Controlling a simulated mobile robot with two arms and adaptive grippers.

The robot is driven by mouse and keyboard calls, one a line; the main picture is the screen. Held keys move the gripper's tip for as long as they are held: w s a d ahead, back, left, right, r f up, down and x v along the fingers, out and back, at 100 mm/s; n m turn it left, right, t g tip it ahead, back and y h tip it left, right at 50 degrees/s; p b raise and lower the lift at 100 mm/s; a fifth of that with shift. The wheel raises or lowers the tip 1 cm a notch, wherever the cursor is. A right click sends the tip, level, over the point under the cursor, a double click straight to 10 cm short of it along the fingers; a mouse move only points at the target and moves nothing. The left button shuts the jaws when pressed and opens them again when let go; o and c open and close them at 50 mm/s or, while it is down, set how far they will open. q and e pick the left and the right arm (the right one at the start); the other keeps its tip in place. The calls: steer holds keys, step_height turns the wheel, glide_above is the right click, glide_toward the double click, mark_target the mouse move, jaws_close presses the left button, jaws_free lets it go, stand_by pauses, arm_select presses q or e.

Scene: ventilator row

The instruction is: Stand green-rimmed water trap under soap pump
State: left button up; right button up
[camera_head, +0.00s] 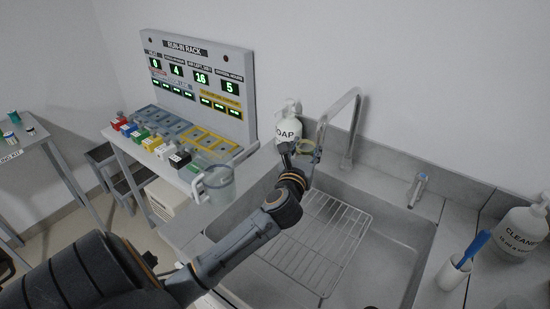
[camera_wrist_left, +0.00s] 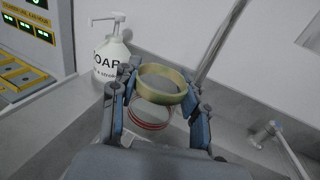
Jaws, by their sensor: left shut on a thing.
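The soap pump (camera_head: 288,128) is a white bottle with a pump head, standing at the back left of the sink. It also shows in the left wrist view (camera_wrist_left: 110,62), with its nozzle pointing left. My left gripper (camera_head: 296,152) is shut on the water trap, a small cup with a yellow-green rim (camera_head: 308,146), just right of the bottle. In the left wrist view, my fingers (camera_wrist_left: 160,92) grip the sides of the rim (camera_wrist_left: 162,72). A red-and-white ring (camera_wrist_left: 149,116) shows below the rim; I cannot tell whether it belongs to the trap. My right gripper is not in view.
The faucet (camera_head: 352,130) rises close to the right of the trap. A wire rack (camera_head: 318,240) lies in the sink (camera_head: 395,240). A cleaner bottle (camera_head: 520,235) and cup (camera_head: 453,273) stand at right.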

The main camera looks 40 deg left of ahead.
arm_select(q)
steer(key=shift+n+g+y, duration=0.3)
steer(key=shift+n+y, duration=0.1)
steer(key=shift+y, duration=0.2)
steer(key=w+a+f, duration=0.2)
steer(key=a, duration=0.3)
steer(key=w+a+f+b, duration=0.1)
steer(key=w+a+f, duration=0.1)
steer(key=a, duration=0.4)
steer(key=w+a+f, duration=0.2)
steer(key=a, duration=0.3)
steer(key=shift+w+a+f+b, duration=0.3)
steer(key=shift+w+f+b, duration=0.05)
steer(key=shift+f+b, duration=0.05)
steer(key=f+b, duration=0.1)
steer(key=f, duration=0.2)
steer(key=shift+a+f+b, duration=0.15)
steer(key=shift+a+b, duration=0.2)
steer(key=shift+b, duration=0.05)
steer(key=shift+w+f, duration=0.1)
steer(key=shift+f, duration=0.2)
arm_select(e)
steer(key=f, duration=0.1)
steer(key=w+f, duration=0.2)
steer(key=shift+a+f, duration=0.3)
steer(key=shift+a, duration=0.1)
